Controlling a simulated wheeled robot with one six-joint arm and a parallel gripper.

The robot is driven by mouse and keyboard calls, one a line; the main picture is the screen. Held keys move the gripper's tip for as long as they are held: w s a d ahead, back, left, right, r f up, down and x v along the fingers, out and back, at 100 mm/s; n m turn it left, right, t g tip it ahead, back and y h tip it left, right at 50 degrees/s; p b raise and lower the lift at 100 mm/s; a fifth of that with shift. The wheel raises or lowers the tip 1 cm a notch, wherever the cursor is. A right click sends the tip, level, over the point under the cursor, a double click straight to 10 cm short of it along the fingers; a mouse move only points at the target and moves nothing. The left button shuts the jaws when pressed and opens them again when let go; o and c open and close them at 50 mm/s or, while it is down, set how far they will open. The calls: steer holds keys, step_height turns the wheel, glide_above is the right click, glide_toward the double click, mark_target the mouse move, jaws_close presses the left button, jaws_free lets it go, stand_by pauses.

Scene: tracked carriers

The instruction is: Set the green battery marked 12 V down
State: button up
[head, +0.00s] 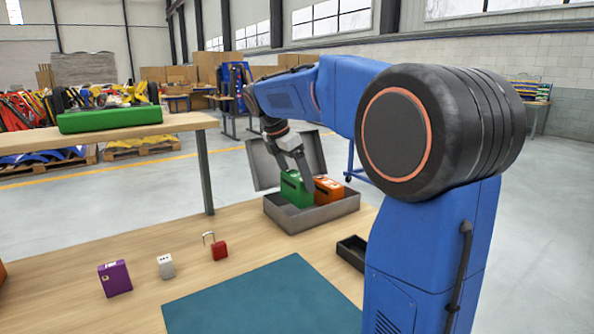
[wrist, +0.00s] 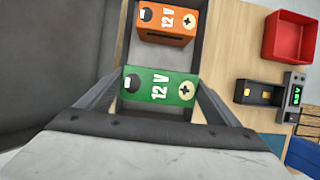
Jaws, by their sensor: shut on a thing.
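The green battery marked 12 V (wrist: 158,87) is between the fingers of my gripper (wrist: 160,95) in the wrist view, its label and plus sign facing the camera. In the head view the green battery (head: 296,190) is at the left part of the open grey metal box (head: 325,215), and my gripper (head: 297,165) reaches down onto it. The battery's lower part is hidden by the box wall, so I cannot tell whether it touches the box floor. An orange battery marked 12 V (wrist: 167,20) is in the same box beside it, with a gap between them (head: 328,188).
The box's raised lid (head: 263,165) stands behind the green battery. A black tray (head: 352,252), a red open padlock (head: 219,250), a white block (head: 165,266) and a purple box (head: 115,278) are on the table. A red bin (wrist: 290,36) shows in the wrist view.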

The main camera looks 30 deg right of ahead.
mark_target(296, 191)
steer(key=shift+f, duration=2.3)
steer(key=shift+f, duration=0.15)
steer(key=o, duration=2)
steer(key=v, duration=1.2)
